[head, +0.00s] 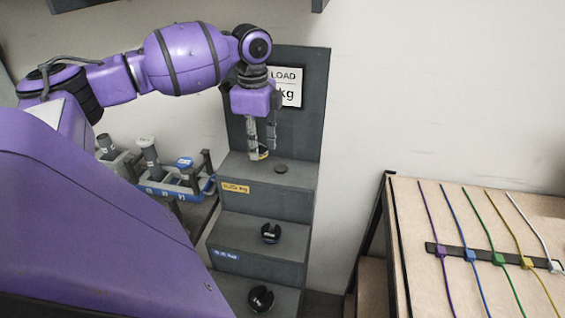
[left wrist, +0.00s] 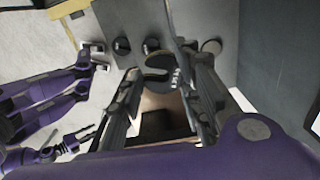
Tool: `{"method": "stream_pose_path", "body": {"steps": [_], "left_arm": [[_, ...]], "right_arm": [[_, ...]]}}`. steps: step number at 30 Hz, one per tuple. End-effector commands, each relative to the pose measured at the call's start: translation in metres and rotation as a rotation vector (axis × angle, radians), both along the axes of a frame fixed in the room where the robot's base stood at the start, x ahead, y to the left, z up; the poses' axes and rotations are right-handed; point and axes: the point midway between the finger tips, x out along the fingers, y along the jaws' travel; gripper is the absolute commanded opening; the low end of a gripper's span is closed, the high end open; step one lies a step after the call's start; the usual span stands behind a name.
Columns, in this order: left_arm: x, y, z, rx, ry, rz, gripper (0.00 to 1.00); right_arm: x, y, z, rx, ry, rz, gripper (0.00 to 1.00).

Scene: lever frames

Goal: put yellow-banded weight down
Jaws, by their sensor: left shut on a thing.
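The yellow-banded weight (head: 263,153) is a small dark round piece with a yellow edge, partly hidden by the fingers. My left gripper (head: 262,152) points down and is shut on it, over the top step (head: 300,180) with the yellow label. I cannot tell whether the weight touches the step. In the left wrist view the slotted dark weight (left wrist: 158,62) with white marks sits between the fingertips.
Black weights stand on the middle step (head: 270,233) and the lowest step (head: 261,298). A tall grey back panel (head: 310,125) with a load sign (head: 290,88) rises behind the top step. A table (head: 480,270) with several coloured cables is at the right. A rack (head: 165,178) is at the left.

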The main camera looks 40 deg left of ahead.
Motion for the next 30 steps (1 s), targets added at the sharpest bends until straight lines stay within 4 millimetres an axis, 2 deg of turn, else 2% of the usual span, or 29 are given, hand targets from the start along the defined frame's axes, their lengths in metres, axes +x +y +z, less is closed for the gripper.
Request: {"method": "stream_pose_path", "body": {"steps": [1,6,12,22,27,30], "left_arm": [[0.015,-0.001,-0.013,-0.006,0.005,0.001,0.0],[0.056,0.006,-0.03,-0.005,0.003,0.002,0.0],[0.085,0.013,-0.065,-0.002,0.004,0.002,0.0],[0.104,0.016,-0.087,0.0,0.001,0.002,0.0],[0.103,0.017,-0.111,0.001,0.002,0.002,0.0],[0.103,0.017,-0.115,0.002,0.0,0.002,0.0]], "right_arm": [[-0.006,-0.001,-0.009,-0.001,0.016,-0.002,0.4],[-0.007,-0.003,-0.015,-0.005,0.018,-0.007,0.4],[-0.001,-0.004,-0.012,-0.006,0.0,-0.015,0.4],[-0.004,-0.009,-0.015,-0.012,0.004,-0.018,0.4],[-0.005,-0.01,-0.015,-0.016,0.005,-0.015,0.4],[-0.006,-0.011,-0.016,-0.018,0.007,-0.012,0.4]]}}
